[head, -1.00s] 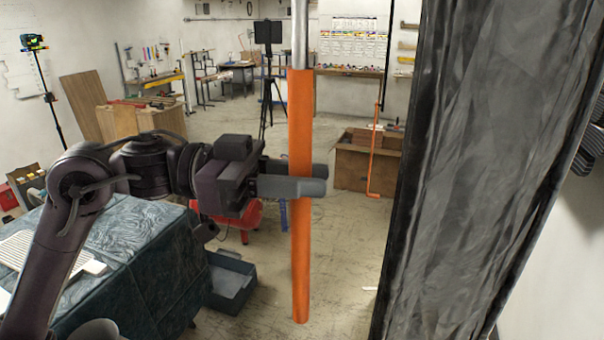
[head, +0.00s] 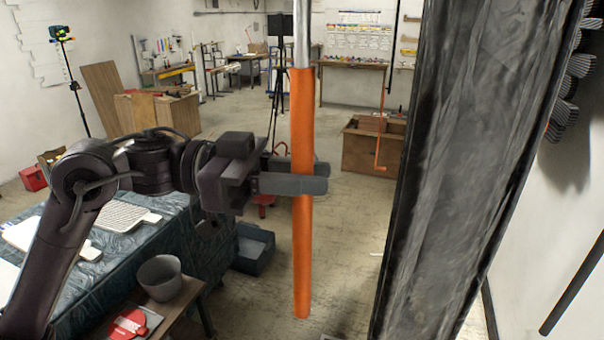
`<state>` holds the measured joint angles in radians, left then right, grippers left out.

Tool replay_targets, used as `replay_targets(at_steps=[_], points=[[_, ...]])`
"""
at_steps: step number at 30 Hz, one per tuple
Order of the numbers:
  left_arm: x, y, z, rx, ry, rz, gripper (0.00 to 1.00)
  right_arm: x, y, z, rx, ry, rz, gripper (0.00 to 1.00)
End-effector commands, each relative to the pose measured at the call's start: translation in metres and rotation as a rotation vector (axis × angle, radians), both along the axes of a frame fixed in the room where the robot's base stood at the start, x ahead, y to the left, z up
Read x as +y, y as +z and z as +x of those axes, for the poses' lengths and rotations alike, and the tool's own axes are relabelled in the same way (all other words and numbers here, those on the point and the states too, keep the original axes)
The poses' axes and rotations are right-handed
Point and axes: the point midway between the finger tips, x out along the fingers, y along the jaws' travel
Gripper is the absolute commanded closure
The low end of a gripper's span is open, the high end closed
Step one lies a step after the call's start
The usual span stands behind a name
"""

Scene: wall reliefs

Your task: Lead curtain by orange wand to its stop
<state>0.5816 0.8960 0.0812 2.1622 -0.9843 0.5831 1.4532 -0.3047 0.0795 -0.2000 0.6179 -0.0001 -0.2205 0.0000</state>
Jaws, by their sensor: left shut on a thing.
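The orange wand (head: 302,120) hangs almost upright in the middle of the head view, below a grey metal rod (head: 301,35). My left gripper (head: 308,181) reaches in from the left, with its fingers shut around the wand at about mid-height. The dark grey, wrinkled curtain (head: 465,170) hangs to the right of the wand, apart from it in the picture. The curtain's top and its stop are not in view. My right gripper is not in view.
A table with a blue-green cloth (head: 185,235) stands at the lower left. A grey bowl (head: 168,280) sits on a small wooden table in front. A dark bin (head: 252,250) is on the floor. A wooden cabinet (head: 365,150) stands behind. Open floor lies between wand and curtain.

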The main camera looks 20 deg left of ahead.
Motion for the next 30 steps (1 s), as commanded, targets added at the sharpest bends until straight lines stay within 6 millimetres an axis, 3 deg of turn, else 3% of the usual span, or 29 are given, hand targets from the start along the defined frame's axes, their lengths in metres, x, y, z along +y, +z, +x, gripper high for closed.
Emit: replay_targets(at_steps=[15,16,20,30], points=[[0.0008,0.0026,0.0003,-0.007,0.002,-0.004,1.00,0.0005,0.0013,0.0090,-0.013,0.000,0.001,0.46],[0.0008,0.0026,0.0003,-0.007,0.003,-0.004,0.73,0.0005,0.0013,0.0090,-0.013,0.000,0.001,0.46],[0.0007,0.0021,0.0003,-0.005,0.002,-0.003,0.56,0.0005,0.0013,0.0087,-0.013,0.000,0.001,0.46],[0.0048,-0.0002,0.0001,-0.003,0.004,-0.002,0.56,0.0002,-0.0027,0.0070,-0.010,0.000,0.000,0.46]])
